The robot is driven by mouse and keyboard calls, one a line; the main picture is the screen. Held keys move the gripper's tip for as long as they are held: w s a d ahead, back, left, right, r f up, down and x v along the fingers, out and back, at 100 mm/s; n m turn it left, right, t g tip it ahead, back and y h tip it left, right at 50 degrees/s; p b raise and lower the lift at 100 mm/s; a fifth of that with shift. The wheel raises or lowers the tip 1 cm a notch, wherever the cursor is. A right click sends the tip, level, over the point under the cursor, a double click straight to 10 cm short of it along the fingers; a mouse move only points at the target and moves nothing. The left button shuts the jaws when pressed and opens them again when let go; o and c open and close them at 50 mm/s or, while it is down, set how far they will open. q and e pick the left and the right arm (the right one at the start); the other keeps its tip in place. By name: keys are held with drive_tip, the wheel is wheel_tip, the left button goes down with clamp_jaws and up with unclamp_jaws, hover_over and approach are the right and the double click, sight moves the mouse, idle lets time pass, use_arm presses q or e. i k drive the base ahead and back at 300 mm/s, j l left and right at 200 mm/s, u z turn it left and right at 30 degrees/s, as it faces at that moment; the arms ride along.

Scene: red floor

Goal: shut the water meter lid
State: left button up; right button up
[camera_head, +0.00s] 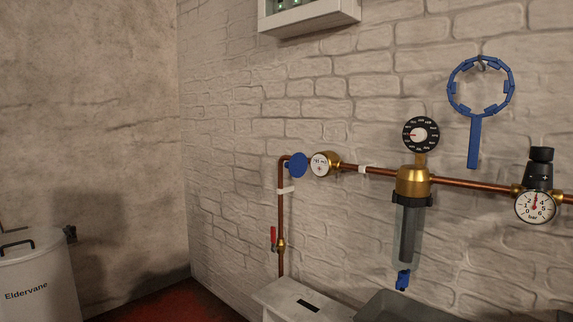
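The water meter (320,164) is a brass body with a round white dial, set in the copper pipe on the brick wall. Its round blue lid (298,165) stands open to the left of the dial, and the dial face is uncovered. Neither of my grippers shows in the head view.
A copper pipe (374,170) runs along the wall to a filter (408,230) and a pressure gauge (536,207). A red-handled valve (274,238) sits on the pipe's vertical part. A blue ring wrench (474,140) hangs above. A white bench-like box (290,297) and a grey basin (400,307) stand below.

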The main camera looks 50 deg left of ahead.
sight(297, 166)
drive_tip(key=j, duration=0.55)
drive_tip(key=k+j, duration=0.15)
drive_tip(key=j, duration=0.4)
drive_tip(key=j+z, duration=0.1)
drive_tip(key=j, duration=0.5)
drive_tip(key=k+j, duration=0.15)
drive_tip(key=j, duration=1.45)
drive_tip(key=k+j+z, duration=0.1)
drive_tip(key=j, duration=0.9)
